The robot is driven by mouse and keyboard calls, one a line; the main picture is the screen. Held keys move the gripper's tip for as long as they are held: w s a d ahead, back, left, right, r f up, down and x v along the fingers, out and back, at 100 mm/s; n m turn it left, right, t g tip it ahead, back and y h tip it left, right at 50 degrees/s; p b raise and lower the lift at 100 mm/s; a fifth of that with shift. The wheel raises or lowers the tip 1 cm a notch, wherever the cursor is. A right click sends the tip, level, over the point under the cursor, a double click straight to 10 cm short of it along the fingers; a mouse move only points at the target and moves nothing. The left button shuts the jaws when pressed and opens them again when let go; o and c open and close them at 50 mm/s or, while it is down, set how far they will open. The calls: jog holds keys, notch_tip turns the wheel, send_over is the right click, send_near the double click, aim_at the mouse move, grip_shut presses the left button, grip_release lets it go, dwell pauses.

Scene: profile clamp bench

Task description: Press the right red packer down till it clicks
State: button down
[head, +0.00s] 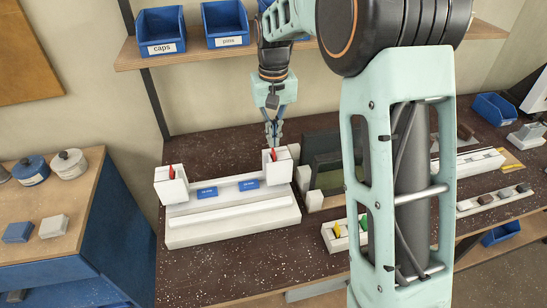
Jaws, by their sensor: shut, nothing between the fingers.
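The white clamp fixture (233,219) stands on the dark speckled bench, with an upright white block at each end. The right red packer (273,155) shows as a small red piece at the top of the right block (282,165). The left red packer (171,172) stands up from the left block (170,187). My gripper (273,144) is shut and points down at the right block, its tips at or just above the right red packer. I cannot tell whether they touch it. Two blue labelled pieces (207,193) sit between the blocks.
Dark upright panels (330,165) stand just right of the fixture. A white strip with yellow and green pieces (338,234) lies in front of them. Blue bins labelled "caps" (161,30) and "pins" (226,23) stand on the shelf above. The bench in front of the fixture is clear.

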aim_at(273, 150)
jog(key=shift+f, duration=0.1)
jog(key=shift+f+b, duration=0.3)
jog(key=shift+f, duration=0.25)
jog(key=shift+f+b, duration=0.4)
jog(key=shift+f, duration=0.25)
dwell(0.8)
jog(key=shift+r+p, duration=2.8)
jog(key=shift+r, duration=0.8)
jog(key=shift+d, duration=0.1)
